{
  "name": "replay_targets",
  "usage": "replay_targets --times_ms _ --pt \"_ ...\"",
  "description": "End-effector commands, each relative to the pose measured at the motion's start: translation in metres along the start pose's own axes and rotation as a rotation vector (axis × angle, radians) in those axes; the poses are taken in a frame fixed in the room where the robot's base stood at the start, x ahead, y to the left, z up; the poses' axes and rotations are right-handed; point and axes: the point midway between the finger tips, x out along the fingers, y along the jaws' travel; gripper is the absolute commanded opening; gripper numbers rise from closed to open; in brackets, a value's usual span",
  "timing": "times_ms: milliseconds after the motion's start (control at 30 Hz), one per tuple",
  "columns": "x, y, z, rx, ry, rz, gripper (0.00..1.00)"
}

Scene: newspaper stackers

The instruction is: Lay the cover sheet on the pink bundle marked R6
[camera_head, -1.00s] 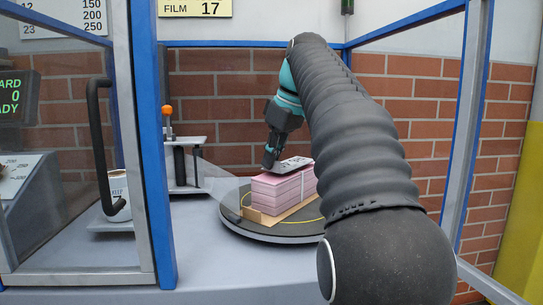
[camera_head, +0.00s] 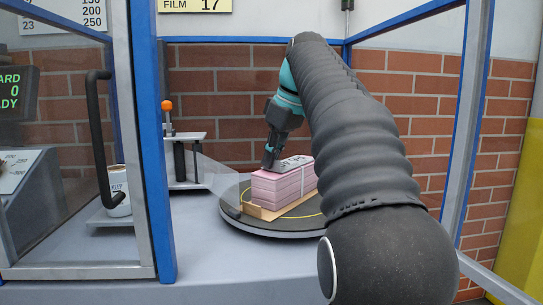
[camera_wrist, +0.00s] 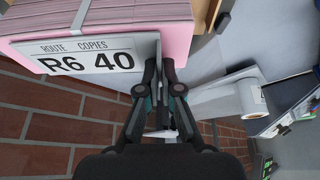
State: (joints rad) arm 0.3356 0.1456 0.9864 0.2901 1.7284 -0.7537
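The pink bundle (camera_head: 283,190) sits on a round dark turntable (camera_head: 275,232), with a pale strap around it. The cover sheet (camera_head: 293,162) is a grey-white card at the bundle's top; whether it fully touches is hard to tell. In the wrist view the card (camera_wrist: 85,56) reads "ROUTE COPIES R6 40", with the bundle (camera_wrist: 178,38) close against it. My gripper (camera_head: 270,163) is at the left end of the bundle's top. In the wrist view its fingers (camera_wrist: 157,66) close together on the sheet's edge. The bundle's own mark is not visible.
A tan board (camera_head: 262,213) lies under the bundle. A stand with an orange knob (camera_head: 167,105) and a clear film sheet (camera_head: 215,178) are left of the turntable. Blue-framed glass panels flank the space. A mug (camera_head: 118,190) stands behind the left panel.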

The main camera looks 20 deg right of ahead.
Motion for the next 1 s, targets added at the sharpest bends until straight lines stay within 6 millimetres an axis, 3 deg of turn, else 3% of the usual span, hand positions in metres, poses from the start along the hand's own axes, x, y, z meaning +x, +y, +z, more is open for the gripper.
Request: replay_targets --times_ms 100,267,667,1000 --pt "0.003 0.0 0.001 0.0 0.0 0.0 0.0" --pt "0.002 0.0 0.001 0.0 0.0 0.0 0.35" --pt "-0.003 0.0 0.001 0.0 0.0 0.0 0.35" --pt "-0.043 0.001 0.0 0.0 0.001 0.002 0.35"
